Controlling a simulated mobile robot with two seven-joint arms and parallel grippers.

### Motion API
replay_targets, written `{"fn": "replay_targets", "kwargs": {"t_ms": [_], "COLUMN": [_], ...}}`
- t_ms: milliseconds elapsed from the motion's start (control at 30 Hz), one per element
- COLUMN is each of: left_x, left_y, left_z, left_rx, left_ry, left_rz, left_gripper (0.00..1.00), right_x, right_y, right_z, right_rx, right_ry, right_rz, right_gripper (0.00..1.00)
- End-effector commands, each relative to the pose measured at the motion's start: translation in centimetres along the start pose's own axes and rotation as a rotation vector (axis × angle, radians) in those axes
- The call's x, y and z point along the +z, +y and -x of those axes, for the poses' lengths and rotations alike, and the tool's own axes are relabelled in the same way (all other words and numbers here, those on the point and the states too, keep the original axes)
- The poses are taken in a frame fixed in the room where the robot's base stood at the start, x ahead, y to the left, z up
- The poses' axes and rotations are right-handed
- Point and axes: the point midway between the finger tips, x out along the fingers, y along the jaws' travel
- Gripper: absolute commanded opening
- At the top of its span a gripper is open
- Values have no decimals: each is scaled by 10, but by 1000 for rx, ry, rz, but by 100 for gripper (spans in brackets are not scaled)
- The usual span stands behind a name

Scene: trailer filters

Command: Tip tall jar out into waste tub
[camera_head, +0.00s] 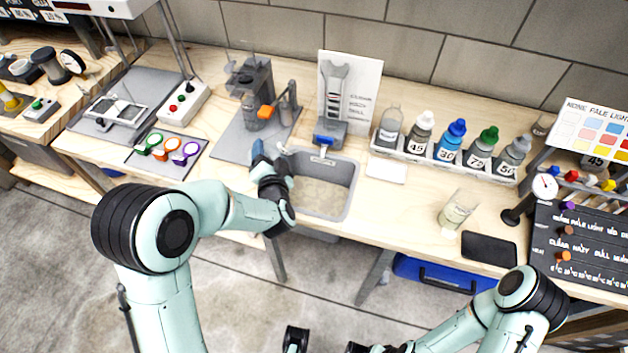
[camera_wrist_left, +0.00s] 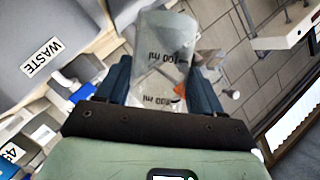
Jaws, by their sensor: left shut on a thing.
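My left gripper (camera_head: 262,158) is at the left rim of the grey waste tub (camera_head: 352,190). The tub's WASTE label shows at the left in the left wrist view (camera_wrist_left: 42,58). In that view my left gripper (camera_wrist_left: 165,95) is shut on a clear jar (camera_wrist_left: 165,45) with printed ml marks, taken to be the tall jar. The jar sits between the two dark fingers; its contents and tilt cannot be told. In the head view the jar is mostly hidden by the gripper. My right gripper (camera_head: 322,345) is partly cut off at the bottom edge.
A clear jar with pale liquid (camera_head: 457,212) stands on the bench at right, beside a black pad (camera_head: 489,249). A rack of capped bottles (camera_head: 440,160) stands behind.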

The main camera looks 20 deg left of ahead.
Motion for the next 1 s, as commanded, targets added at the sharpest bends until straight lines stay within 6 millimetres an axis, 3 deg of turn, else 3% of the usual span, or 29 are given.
{"fn": "replay_targets", "kwargs": {"t_ms": [1000], "left_x": [8], "left_y": [2], "left_z": [-4], "left_rx": [-77], "left_ry": [27], "left_rz": [-160], "left_gripper": [28], "right_x": [-7], "right_y": [2], "right_z": [-11], "right_rx": [-5], "right_ry": [20], "right_rz": [2], "right_gripper": [43]}}
